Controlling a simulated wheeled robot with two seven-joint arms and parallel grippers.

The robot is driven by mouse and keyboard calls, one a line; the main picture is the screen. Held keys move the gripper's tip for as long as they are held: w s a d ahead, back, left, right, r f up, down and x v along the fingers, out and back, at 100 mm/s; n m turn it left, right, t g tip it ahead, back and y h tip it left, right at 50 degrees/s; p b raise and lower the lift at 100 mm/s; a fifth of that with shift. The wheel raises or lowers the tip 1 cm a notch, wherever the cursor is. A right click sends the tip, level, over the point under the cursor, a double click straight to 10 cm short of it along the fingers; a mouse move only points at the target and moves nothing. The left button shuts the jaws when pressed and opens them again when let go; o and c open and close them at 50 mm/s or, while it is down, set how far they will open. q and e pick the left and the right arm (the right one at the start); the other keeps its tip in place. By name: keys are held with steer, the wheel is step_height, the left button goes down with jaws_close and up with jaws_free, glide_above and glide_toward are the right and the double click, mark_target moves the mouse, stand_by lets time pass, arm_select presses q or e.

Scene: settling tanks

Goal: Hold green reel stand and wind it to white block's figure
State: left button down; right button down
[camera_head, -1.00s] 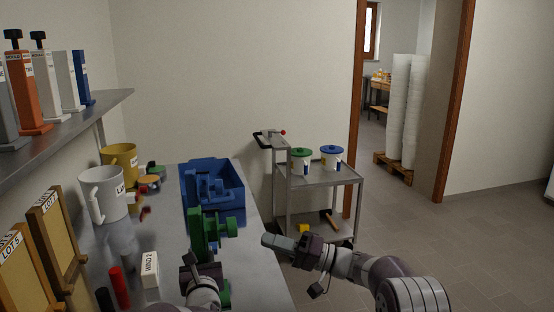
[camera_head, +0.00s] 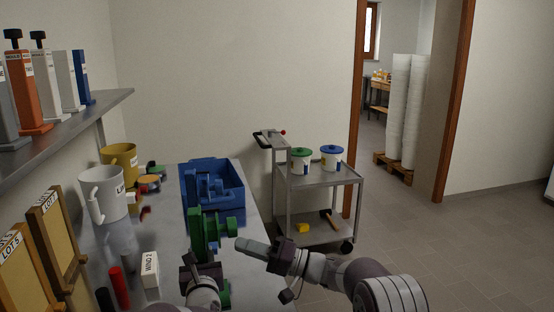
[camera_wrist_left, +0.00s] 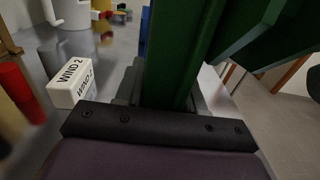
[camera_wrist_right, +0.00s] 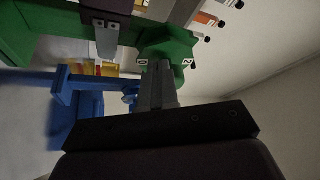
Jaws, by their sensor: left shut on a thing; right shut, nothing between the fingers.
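The green reel stand (camera_head: 198,228) stands on the bench in front of a blue crate. My left gripper (camera_head: 203,268) is shut on its green upright, which fills the middle of the left wrist view (camera_wrist_left: 178,60). The white block (camera_head: 150,268) stands left of the stand and reads "WIND 2"; it also shows in the left wrist view (camera_wrist_left: 72,80). My right gripper (camera_head: 242,244) is shut and empty, just right of the reel. In the right wrist view its fingertips (camera_wrist_right: 158,72) are close to a green marked disc (camera_wrist_right: 172,48); I cannot tell whether they touch.
The blue crate (camera_head: 232,203) holds blue parts behind the stand. Mugs (camera_head: 104,196), a red cylinder (camera_head: 119,288) and wooden frames (camera_head: 55,235) crowd the left. A metal trolley (camera_head: 319,177) with two lidded tubs stands beyond the bench. Floor right of the bench is clear.

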steer(key=shift+w+a+r, duration=0.15)
steer(key=shift+w+r, duration=0.25)
steer(key=shift+w, duration=0.05)
stand_by(0.8)
arm_select(q)
steer(key=shift+f, duration=0.15)
arm_select(e)
steer(key=shift+r, duration=0.1)
steer(key=shift+s+r, duration=0.2)
steer(key=shift+r, duration=0.1)
steer(key=shift+r, duration=0.1)
arm_select(q)
steer(key=shift+d, duration=0.1)
arm_select(e)
steer(key=shift+s, duration=0.2)
steer(key=w+d, duration=0.1)
steer(key=d, duration=0.5)
steer(key=shift+f, duration=0.35)
